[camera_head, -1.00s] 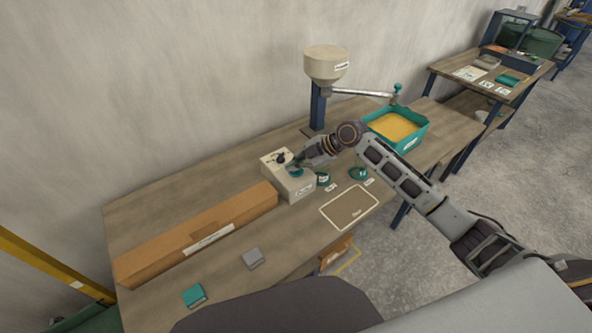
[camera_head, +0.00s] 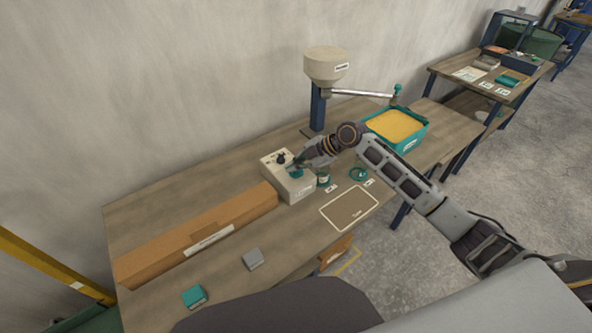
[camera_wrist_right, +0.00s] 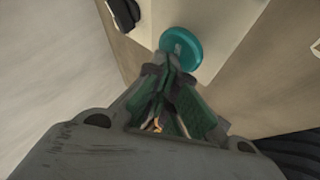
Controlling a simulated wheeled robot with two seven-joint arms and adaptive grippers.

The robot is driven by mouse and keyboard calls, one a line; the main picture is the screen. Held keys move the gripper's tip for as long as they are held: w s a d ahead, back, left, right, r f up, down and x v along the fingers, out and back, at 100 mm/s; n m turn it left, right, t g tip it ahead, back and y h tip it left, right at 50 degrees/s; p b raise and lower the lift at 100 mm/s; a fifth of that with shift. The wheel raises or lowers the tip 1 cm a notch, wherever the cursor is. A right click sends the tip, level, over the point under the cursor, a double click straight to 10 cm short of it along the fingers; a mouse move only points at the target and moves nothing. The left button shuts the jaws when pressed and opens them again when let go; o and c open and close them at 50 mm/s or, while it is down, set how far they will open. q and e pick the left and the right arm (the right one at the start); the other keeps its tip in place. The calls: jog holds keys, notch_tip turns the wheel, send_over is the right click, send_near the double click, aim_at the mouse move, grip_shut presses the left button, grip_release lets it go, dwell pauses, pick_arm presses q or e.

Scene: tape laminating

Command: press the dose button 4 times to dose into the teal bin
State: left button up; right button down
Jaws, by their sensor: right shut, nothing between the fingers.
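The dose box (camera_head: 293,187) is a beige control box on the table with a black knob (camera_head: 280,158) on top. Its teal dose button (camera_wrist_right: 181,47) is round and shows in the right wrist view, just beyond my fingertips. My right gripper (camera_head: 299,167) is shut and empty, with its tips at the button; I cannot tell whether they touch it. The teal bin (camera_head: 410,143) holds yellow material and stands below the dosing arm (camera_head: 360,93) of the beige hopper (camera_head: 326,66). My left gripper is not in view.
A long cardboard box (camera_head: 200,234) lies left of the dose box. A grey block (camera_head: 253,259) and a teal block (camera_head: 194,296) lie near the front edge. A marked rectangle (camera_head: 349,207) and small teal items (camera_head: 358,174) are to the right.

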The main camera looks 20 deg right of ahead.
aim_at(295, 173)
jog(key=shift+r+p, duration=0.45)
jog(key=shift+r, duration=0.3)
jog(key=shift+r, duration=0.1)
jog(key=shift+r+p, duration=1.8)
jog(key=shift+r, duration=0.6)
